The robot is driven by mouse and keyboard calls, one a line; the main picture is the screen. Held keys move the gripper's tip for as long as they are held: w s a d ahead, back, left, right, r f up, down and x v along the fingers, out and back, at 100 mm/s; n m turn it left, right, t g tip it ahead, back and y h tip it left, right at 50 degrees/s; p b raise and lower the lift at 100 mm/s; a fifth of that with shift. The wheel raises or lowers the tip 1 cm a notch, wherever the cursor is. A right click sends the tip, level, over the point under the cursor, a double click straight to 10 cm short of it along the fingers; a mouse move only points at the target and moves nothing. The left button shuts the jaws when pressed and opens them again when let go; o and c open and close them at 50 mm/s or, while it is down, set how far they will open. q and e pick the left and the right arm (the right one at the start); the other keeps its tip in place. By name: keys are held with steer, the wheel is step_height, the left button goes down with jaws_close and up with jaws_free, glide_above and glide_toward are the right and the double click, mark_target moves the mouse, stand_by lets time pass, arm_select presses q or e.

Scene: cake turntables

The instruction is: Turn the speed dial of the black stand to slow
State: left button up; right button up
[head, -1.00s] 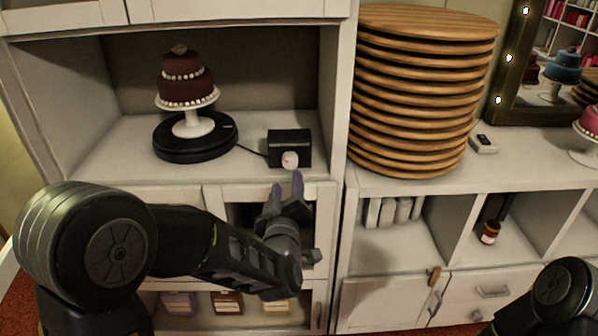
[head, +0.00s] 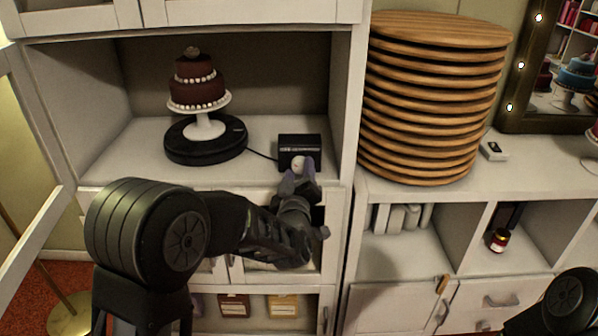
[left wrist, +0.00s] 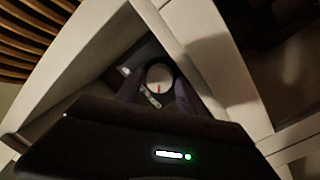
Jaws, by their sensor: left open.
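The black stand (head: 182,150) is a round turntable on the shelf, with a dark tiered cake (head: 197,90) on a white pedestal on top. A cable runs from it to a black control box (head: 286,146) at the shelf's right. The box's white speed dial (head: 299,163) faces forward; in the left wrist view the dial (left wrist: 160,74) shows a red mark. My left gripper (head: 300,170) is open, its purple-tipped fingers on either side of the dial. I cannot tell whether they touch it. My right gripper is out of view; only part of that arm shows at the lower right.
A cabinet upright (head: 352,100) stands just right of the box. A tall stack of round wooden boards (head: 430,110) is on the counter beyond it. A small white device (head: 493,150) lies right of the stack. The shelf's front middle is clear.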

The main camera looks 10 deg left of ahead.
arm_select(q)
steer(key=shift+c, duration=0.3)
jaws_close()
